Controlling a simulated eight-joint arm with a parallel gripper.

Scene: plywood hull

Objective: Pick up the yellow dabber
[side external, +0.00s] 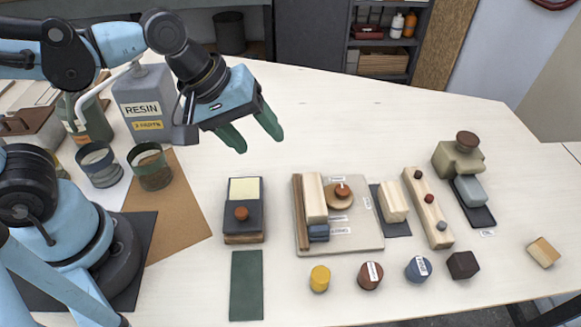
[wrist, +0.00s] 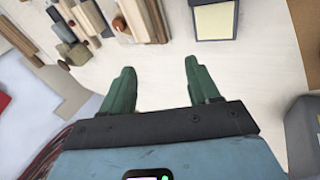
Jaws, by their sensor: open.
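The yellow dabber (side external: 320,278) is a short yellow cylinder standing on the pale table near its front, at the left end of a row of small pieces. I cannot make it out in the wrist view. My gripper (side external: 254,134) is up above the table, behind and to the left of the dabber, well apart from it. Its two green fingers are spread and empty. They also show apart in the wrist view (wrist: 160,75), with bare table between them.
A brown dabber (side external: 370,276), a blue one (side external: 418,269) and a dark block (side external: 463,265) stand right of the yellow one. A tray (side external: 365,237) with blocks lies behind it. A green strip (side external: 246,286) lies left. A resin jug (side external: 148,105) stands at the back left.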

